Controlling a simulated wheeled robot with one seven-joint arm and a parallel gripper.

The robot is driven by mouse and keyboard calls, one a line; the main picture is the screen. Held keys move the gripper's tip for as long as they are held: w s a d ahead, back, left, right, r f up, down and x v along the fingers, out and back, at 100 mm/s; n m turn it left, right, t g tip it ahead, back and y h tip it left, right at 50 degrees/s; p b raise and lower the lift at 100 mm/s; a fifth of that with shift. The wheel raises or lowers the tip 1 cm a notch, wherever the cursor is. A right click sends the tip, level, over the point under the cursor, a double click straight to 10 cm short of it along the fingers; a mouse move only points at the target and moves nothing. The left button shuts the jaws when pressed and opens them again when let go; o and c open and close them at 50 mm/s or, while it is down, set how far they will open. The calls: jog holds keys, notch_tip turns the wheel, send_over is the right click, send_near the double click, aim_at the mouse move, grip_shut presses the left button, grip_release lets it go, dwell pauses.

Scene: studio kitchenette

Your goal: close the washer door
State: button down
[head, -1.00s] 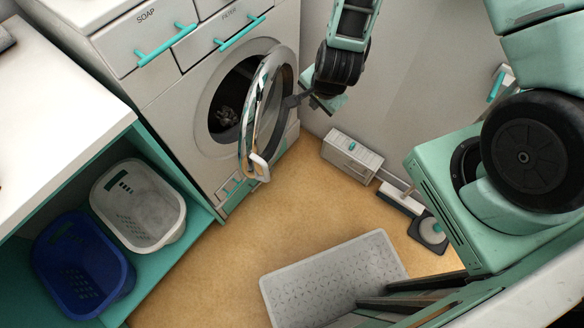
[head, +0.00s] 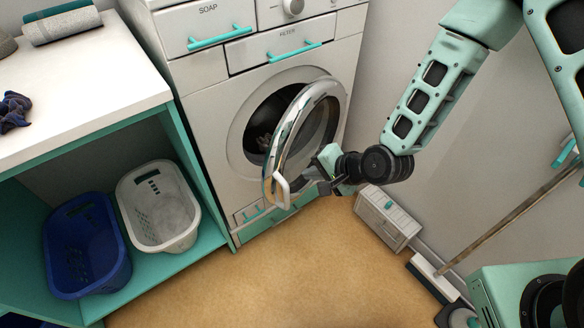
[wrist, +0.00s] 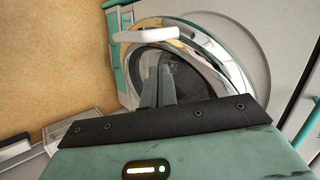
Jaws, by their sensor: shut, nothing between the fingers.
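The washer (head: 200,100) stands at the back, its round door (head: 283,135) swung open with a chrome rim and a white handle (head: 280,190) at its free edge. Dark laundry shows inside the drum opening (head: 262,135). My gripper (head: 312,178) is shut and empty, at the right of the door near its lower rim and handle. In the wrist view the shut fingers (wrist: 158,90) point at the door glass (wrist: 185,72), with the handle (wrist: 146,34) beyond them. I cannot tell whether the fingers touch the door.
A blue basket (head: 85,245) and a white basket (head: 158,205) sit in the teal shelf at left. The tan floor (head: 270,280) in front is clear.

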aim_at(282, 168)
jog(key=w+a, duration=0.1)
jog(key=w+a+f, duration=0.2)
jog(key=a, duration=0.1)
jog(key=shift+w+a, duration=0.45)
jog(key=shift+a, duration=0.05)
jog(key=shift+a, duration=0.1)
